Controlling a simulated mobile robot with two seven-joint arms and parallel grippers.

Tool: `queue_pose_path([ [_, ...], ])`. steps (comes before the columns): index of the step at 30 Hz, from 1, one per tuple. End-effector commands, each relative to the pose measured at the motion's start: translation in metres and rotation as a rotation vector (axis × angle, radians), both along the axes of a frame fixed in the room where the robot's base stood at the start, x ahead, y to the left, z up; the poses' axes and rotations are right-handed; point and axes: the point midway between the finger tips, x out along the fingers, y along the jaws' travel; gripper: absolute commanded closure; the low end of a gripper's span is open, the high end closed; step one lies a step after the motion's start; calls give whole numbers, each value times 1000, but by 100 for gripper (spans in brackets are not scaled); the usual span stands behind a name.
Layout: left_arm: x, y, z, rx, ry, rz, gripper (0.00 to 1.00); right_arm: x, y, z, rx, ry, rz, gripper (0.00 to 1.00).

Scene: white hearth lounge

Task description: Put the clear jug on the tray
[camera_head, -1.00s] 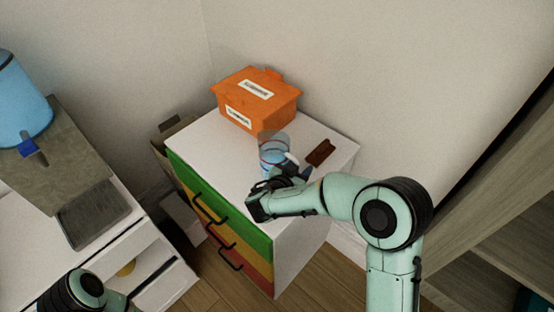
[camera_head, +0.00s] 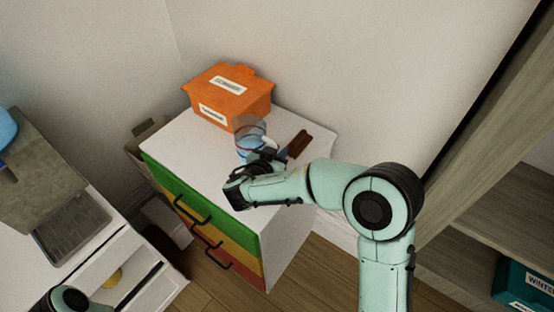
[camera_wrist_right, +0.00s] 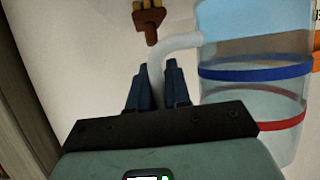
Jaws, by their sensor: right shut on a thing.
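The clear jug (camera_head: 247,143) has a blue band, a red band and a pale handle (camera_wrist_right: 172,48). It is upright at the top of the white cabinet. My right gripper (camera_wrist_right: 155,85) is shut on the jug's handle, with a dark finger on each side of it. In the head view this gripper (camera_head: 268,163) partly hides the jug's lower part, so I cannot tell whether its base touches the top. A dark grey slatted tray (camera_head: 72,232) lies in front of the grey dispenser at the left. My left gripper is out of view; only part of that arm shows.
An orange lidded box (camera_head: 228,95) stands behind the jug on the white cabinet top (camera_head: 190,143). A brown-handled brush (camera_head: 298,145) lies right of the jug. Coloured drawers with black handles face front. A floor gap separates this cabinet from the white dispenser unit (camera_head: 110,255). Shelves stand right.

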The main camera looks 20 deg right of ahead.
Motion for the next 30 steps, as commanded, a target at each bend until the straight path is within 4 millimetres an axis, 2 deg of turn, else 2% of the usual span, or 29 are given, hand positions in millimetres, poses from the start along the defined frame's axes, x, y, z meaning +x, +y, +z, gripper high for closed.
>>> queue_pose_path([
  [1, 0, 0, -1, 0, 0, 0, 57, 1, 0, 16, 2, -13, -1, 100],
  [9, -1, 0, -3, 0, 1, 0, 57, 0, 0, 95, 5, -11, -1, 100],
  [15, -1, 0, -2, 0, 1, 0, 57, 0, 0, 138, 3, -7, -1, 100],
  [21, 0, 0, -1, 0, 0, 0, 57, 0, 0, 159, 1, -4, -1, 100],
  [30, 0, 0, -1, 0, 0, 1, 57, 0, 0, 163, 0, -3, 0, 100],
])
